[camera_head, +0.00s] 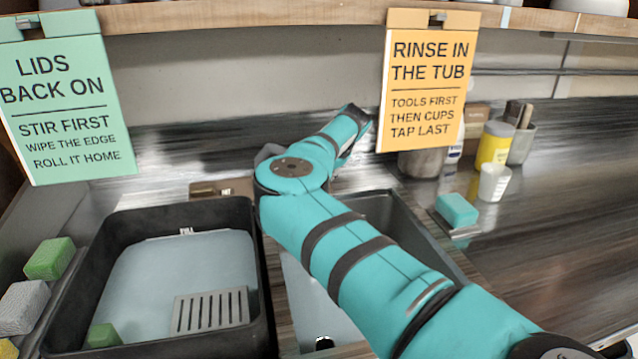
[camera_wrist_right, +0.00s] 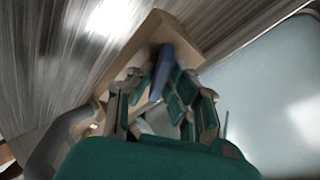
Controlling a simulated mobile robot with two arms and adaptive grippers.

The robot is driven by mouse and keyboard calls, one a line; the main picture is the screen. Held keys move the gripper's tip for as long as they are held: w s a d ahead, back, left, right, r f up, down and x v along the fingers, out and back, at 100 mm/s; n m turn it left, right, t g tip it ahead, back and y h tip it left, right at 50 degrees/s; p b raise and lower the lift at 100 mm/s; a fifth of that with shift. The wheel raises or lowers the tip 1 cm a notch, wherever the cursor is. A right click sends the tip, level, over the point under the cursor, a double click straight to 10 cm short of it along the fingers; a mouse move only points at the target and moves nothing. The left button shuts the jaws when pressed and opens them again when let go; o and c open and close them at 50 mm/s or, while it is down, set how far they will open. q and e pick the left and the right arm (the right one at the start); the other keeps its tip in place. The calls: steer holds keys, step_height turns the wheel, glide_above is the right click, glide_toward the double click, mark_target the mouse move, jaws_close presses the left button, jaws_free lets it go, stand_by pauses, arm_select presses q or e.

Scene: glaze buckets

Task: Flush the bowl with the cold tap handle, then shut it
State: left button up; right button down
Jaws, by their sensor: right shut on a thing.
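My right arm reaches across the head view and hides most of the tap; its gripper cannot be made out there. In the right wrist view my right gripper (camera_wrist_right: 161,92) is shut on a blue tap handle (camera_wrist_right: 164,68), which stands against a tan-brown tap block (camera_wrist_right: 190,38). Part of a brownish tap base (camera_head: 222,187) shows behind the tub in the head view. The sink bowl (camera_head: 405,222) is dark-rimmed and partly covered by my arm; its drain (camera_head: 324,343) shows at the bottom. I cannot tell whether water runs. My left gripper is not in view.
A black tub (camera_head: 255,262) with pale liquid, a slotted grey plate (camera_head: 210,311) and a green block stands left of the bowl. Sponges line the far left. A teal sponge (camera_head: 457,209), white cup (camera_head: 494,182) and yellow jar (camera_head: 494,145) stand right. Two signs hang above.

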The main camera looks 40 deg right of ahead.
steer(key=shift+m, duration=0.3)
steer(key=c, duration=1.3)
jaws_free()
steer(key=shift+c, duration=0.2)
steer(key=v, duration=1.2)
steer(key=shift+s+r, duration=0.1)
